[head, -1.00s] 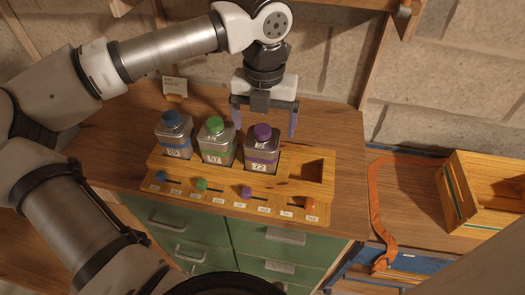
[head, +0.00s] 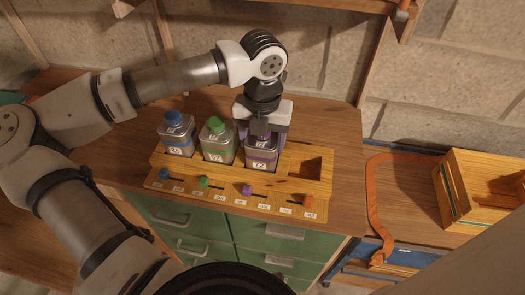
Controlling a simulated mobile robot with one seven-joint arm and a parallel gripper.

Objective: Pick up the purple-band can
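The purple-band can (head: 262,154) is a square metal can with a label that seems to read 72. It stands upright in the wooden rack (head: 215,173), third from the left. My gripper (head: 262,138) is down over it from above, with one finger on each side of its upper part. The gripper hides most of its purple cap. I cannot tell whether the fingers touch the can or stand slightly apart from it.
A green-capped can (head: 217,140) stands close on the left, with a blue-capped can (head: 177,134) beyond it. The rack's right slot (head: 306,167) is empty. Coloured knobs line the rack's front. A wooden crate (head: 470,190) and an orange strap (head: 376,205) lie at the right.

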